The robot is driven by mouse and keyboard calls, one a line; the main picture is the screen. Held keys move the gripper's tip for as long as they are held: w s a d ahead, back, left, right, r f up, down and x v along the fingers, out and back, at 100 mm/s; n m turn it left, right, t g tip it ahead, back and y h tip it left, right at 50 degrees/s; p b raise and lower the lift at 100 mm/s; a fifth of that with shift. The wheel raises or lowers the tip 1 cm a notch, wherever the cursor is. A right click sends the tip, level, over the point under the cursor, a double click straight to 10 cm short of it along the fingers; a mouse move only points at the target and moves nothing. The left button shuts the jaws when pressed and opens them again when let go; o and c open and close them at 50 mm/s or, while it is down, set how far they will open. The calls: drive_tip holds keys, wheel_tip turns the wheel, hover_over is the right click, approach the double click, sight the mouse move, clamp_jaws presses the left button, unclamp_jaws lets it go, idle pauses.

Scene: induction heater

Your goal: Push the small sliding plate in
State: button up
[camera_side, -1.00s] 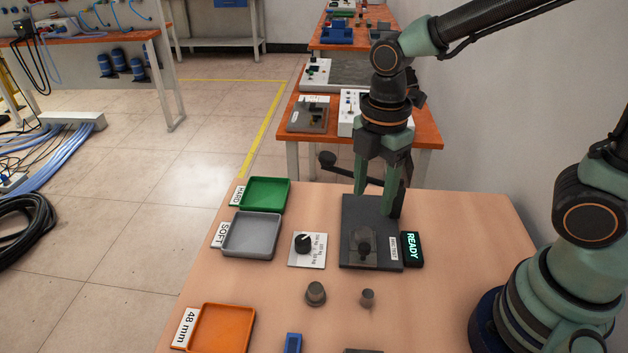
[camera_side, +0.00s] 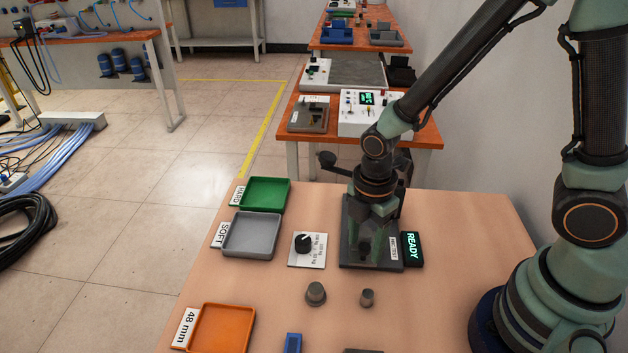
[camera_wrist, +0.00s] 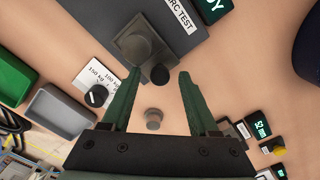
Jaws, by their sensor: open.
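The small sliding plate appears to be the grey plate (camera_wrist: 137,22) on the dark base of the tester (camera_wrist: 186,40); a short dark knob (camera_wrist: 160,74) stands at its near end. My gripper (camera_wrist: 159,76) is open and empty, pointing down over the tester. In the wrist view the knob lies between the two fingertips, with a gap on each side. In the side view my gripper hangs low over the tester base (camera_side: 385,262), and its fingers and wrist hide much of the plate. Whether a finger touches the plate or knob, I cannot tell.
A READY display (camera_side: 413,246) stands right of the tester. A dial panel (camera_side: 307,250) is left of it, with grey (camera_side: 250,254) and green (camera_side: 266,207) trays beyond. Two grey metal pieces (camera_side: 316,294) (camera_side: 367,298) stand in front. An orange tray (camera_side: 222,347) is at front left.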

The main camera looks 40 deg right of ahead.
drive_tip(key=shift+f, duration=0.1)
clamp_jaws()
idle(1.4)
